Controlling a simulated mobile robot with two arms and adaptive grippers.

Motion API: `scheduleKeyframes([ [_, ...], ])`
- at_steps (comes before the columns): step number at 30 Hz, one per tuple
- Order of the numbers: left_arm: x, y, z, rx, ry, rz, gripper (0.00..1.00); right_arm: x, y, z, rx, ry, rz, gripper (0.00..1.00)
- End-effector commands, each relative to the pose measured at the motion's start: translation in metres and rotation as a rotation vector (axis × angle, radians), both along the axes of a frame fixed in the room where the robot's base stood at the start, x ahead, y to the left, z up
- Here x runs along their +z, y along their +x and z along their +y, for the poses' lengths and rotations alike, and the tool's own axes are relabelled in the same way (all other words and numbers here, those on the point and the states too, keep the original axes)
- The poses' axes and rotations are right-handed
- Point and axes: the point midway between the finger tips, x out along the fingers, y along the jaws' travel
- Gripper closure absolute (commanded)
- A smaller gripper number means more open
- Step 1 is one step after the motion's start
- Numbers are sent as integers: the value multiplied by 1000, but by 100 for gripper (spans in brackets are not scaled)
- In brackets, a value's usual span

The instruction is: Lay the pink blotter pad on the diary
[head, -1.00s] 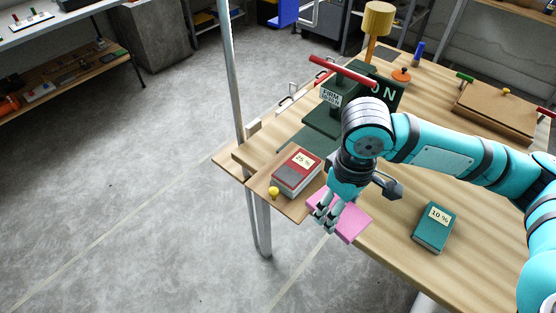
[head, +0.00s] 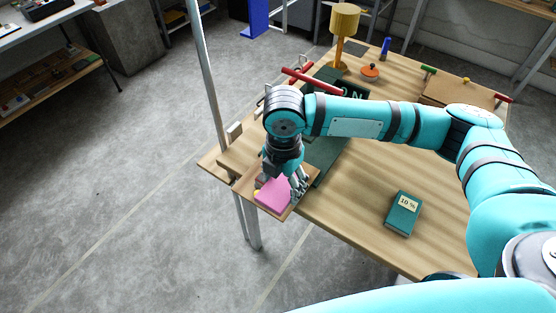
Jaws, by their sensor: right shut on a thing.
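The pink blotter pad (head: 272,194) is in my right gripper (head: 297,188), over the small wooden board at the table's left front corner. My right gripper is shut on its right side. The pad now covers the spot where the red book marked 25 % lay. Only a small dark red bit of that book shows behind the pad, so I cannot tell whether pad and book touch. A green book (head: 403,214) marked 10 % lies flat on the table to the right, clear of the gripper. Neither book is labelled as the diary. My left gripper is not in view.
The wooden board (head: 286,214) sticks out at the table's front left. A dark green press with a red handle (head: 311,80) stands behind my right arm. A yellow mallet (head: 343,30) and an orange knob (head: 370,70) are farther back. The table's middle front is clear.

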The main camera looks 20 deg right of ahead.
Motion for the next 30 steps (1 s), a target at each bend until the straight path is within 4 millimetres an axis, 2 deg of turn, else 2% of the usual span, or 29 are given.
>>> scheduleKeyframes([
  [3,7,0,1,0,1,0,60,0,33,-6,-5,0,-1,65],
  [6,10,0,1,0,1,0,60,-3,55,-10,-3,-1,-1,65],
  [10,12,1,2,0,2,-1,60,-6,73,-15,-2,-1,-1,65],
  [16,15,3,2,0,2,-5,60,-8,90,-18,-3,1,-1,65],
  [22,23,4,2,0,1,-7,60,-38,87,-18,0,0,1,65],
  [30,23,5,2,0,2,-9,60,-43,88,-17,0,1,-1,65],
])
